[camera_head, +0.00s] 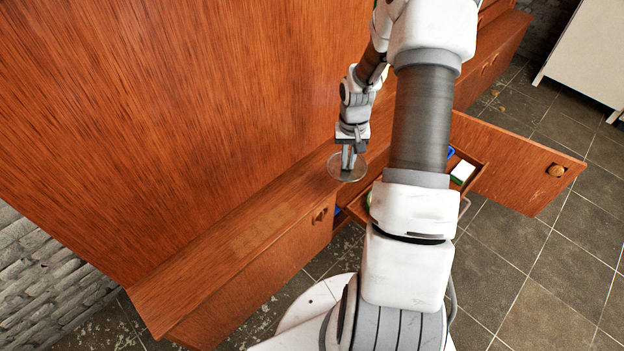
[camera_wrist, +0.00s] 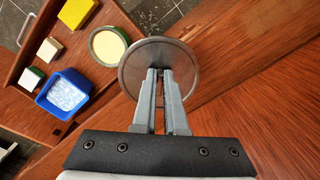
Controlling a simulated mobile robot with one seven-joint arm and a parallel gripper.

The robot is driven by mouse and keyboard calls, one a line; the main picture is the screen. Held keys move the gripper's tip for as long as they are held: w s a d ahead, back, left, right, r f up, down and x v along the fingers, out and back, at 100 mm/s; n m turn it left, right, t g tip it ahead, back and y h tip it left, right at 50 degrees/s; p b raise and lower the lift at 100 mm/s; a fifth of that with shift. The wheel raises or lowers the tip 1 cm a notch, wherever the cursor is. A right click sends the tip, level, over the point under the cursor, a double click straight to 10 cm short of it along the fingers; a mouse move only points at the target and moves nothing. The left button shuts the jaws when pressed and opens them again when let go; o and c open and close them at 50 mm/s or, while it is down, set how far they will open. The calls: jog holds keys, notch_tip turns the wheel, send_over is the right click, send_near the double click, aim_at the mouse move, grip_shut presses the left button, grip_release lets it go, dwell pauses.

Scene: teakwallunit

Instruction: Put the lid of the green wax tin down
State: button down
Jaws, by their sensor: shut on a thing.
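My gripper (camera_head: 347,168) is shut on the round grey lid (camera_wrist: 143,68), which it holds by its middle. The lid also shows in the head view (camera_head: 336,172), around the fingertips and over the cabinet's ledge. Whether it touches the ledge is hard to tell. The green wax tin (camera_wrist: 108,46), with a green rim and pale yellow contents, stands uncovered in the open drawer, just left of the lid in the wrist view. In the head view my arm mostly hides the tin.
The open drawer (camera_wrist: 27,54) also holds a blue tub (camera_wrist: 48,107), a yellow block (camera_wrist: 76,7) and several small boxes. An open cabinet door (camera_head: 522,172) stands out at the right. The wooden ledge (camera_head: 215,255) is bare to the left of my gripper.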

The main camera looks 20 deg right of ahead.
jog(key=w+a+f+b, duration=0.1)
jog(key=w+a+f, duration=0.1)
jog(key=w+a, duration=0.1)
jog(key=w+a+f+b, duration=0.1)
jog(key=w+a+f, duration=0.2)
jog(key=shift+a+f, duration=0.25)
jog(key=shift+a, duration=0.05)
jog(key=shift+f+b, duration=1)
jog(key=shift+f, duration=0.95)
jog(key=shift+f, duration=0.1)
jog(key=c, duration=1)
grip_release()
jog(key=shift+o, duration=0.2)
